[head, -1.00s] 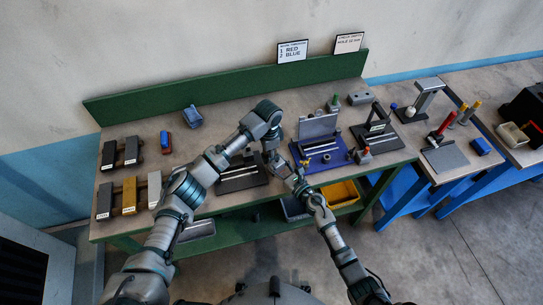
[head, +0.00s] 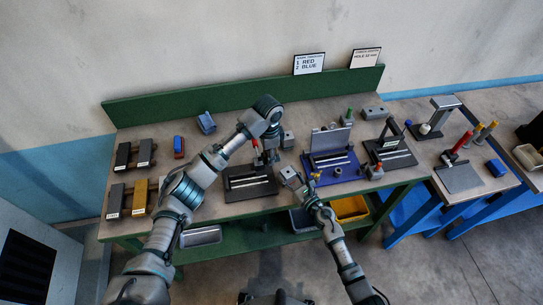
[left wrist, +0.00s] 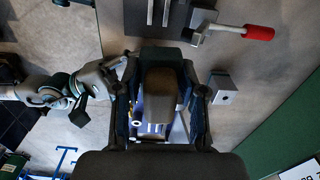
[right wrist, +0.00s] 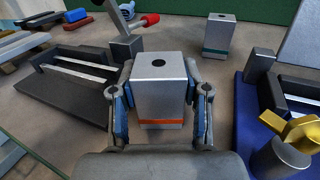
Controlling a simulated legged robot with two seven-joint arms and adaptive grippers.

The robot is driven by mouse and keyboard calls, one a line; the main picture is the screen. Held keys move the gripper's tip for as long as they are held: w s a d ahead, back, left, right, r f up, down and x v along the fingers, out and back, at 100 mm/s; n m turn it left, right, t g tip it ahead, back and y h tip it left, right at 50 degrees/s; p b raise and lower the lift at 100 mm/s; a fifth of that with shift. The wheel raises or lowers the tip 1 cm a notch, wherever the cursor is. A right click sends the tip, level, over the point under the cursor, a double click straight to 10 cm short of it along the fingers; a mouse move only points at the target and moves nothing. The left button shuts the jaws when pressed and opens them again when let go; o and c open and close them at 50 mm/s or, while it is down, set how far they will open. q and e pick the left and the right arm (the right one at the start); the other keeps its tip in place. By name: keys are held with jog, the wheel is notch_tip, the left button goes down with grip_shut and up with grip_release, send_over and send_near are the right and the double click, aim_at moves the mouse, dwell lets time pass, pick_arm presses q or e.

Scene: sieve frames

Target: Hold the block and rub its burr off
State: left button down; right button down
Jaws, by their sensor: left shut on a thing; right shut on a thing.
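My right gripper (right wrist: 160,105) is shut on a silver block (right wrist: 160,75) with a round hole in its top and an orange-red stripe low on its near face. The block is held upright and also shows in the head view (head: 290,173). I cannot make out a burr on it. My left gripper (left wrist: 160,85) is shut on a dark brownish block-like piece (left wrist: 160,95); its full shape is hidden. In the head view my left gripper (head: 267,157) is above the bench, a little left of and behind the right gripper, apart from the held block.
A second silver block with a green stripe (right wrist: 218,35) stands behind. A dark slotted fixture (head: 248,184) lies to the left, a blue fixture (head: 333,165) to the right. Racks with dark and gold pieces (head: 140,197) are at far left. A sign reading red, blue (head: 309,64) stands at the back.

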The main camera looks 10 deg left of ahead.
jog(key=shift+c, duration=2.4)
grip_release()
jog(key=v, duration=1.2)
jog(key=shift+w+d, duration=0.1)
